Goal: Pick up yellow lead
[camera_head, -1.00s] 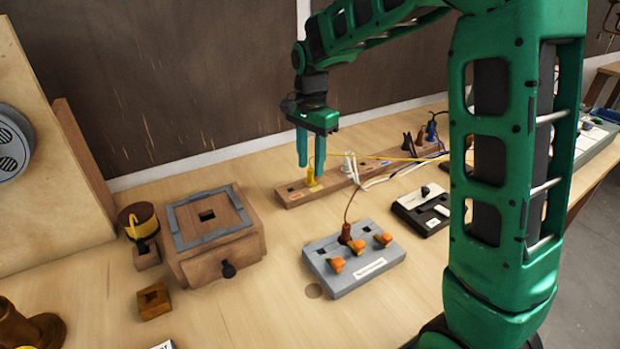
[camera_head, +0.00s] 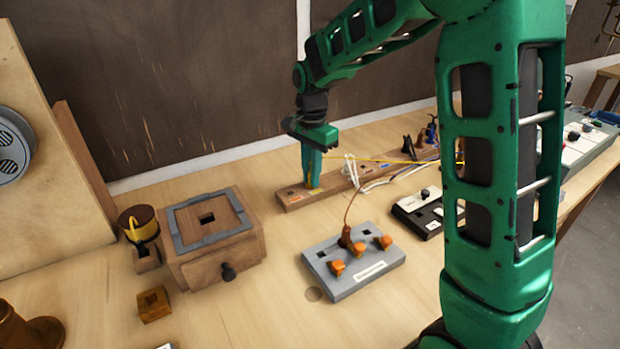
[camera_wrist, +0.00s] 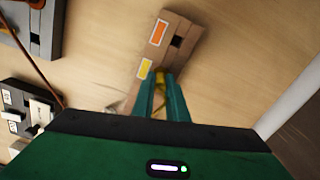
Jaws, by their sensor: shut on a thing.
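The yellow lead (camera_head: 372,159) runs as a thin cable from my gripper toward the right, over the wooden socket strip (camera_head: 293,200). My gripper (camera_head: 311,184) points down at the strip, with its teal fingers closed around the lead's yellow plug. In the wrist view the plug (camera_wrist: 160,79) shows as a small bit of yellow between the fingertips (camera_wrist: 162,88). The plug is at the strip beside the yellow label (camera_wrist: 144,69). The fingers hide most of it, and I cannot tell whether it still sits in its socket.
White plugs (camera_head: 350,170) stand in the strip just right of my gripper, with black and blue plugs farther right. A grey box with orange knobs (camera_head: 353,266) and a wooden box (camera_head: 214,235) stand in front. Bare tabletop lies between them.

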